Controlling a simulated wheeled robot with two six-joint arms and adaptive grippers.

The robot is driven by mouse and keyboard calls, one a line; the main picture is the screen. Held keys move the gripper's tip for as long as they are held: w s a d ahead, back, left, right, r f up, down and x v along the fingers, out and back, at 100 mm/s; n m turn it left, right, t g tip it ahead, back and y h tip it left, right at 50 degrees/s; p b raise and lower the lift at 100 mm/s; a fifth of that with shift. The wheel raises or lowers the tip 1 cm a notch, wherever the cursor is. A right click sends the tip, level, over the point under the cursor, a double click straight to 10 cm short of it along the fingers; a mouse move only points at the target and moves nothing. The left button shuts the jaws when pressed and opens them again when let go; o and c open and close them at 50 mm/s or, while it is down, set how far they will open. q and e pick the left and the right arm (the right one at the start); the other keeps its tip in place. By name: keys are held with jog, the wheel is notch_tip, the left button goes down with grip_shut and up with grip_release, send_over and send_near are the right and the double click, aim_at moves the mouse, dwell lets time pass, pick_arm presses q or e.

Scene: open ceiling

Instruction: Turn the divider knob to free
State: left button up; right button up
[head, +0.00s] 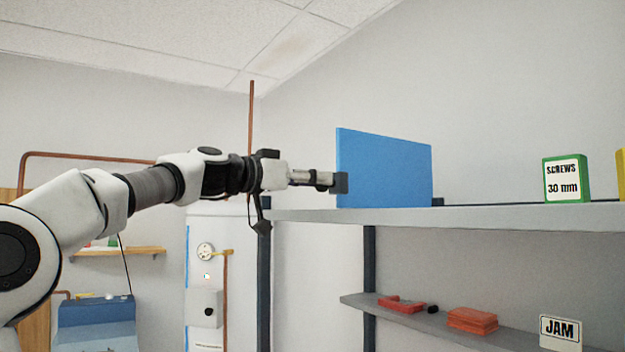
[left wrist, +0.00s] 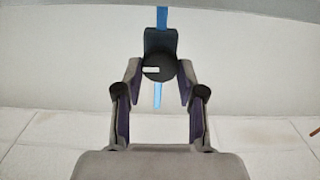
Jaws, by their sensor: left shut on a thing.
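The blue divider panel (head: 384,170) stands upright on the upper shelf. A dark clamp block (head: 341,184) sits at its near left edge; it also shows in the left wrist view (left wrist: 160,42). My left gripper (head: 322,179) reaches this block from the left. In the left wrist view, its two fingers (left wrist: 160,74) are shut on a round dark knob (left wrist: 158,68) with a small white mark. The panel shows there edge-on as a thin blue strip (left wrist: 161,18). I cannot read any lettering by the knob. My right gripper is out of view.
The upper shelf (head: 480,217) also holds a green box labelled screws 30 mm (head: 566,178). The lower shelf holds a red stack (head: 472,320), red pieces (head: 402,304) and a jam card (head: 560,331). A dark shelf post (head: 265,270) stands below my left forearm.

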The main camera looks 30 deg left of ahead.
pick_arm(q)
jog(key=shift+n, duration=0.3)
jog(key=shift+w+a+f+n, duration=0.1)
jog(key=shift+f+n, duration=0.05)
jog(key=shift+n, duration=4.15)
jog(key=shift+a+f+n, duration=0.1)
jog(key=shift+n, duration=4.2)
jog(key=shift+r, duration=0.1)
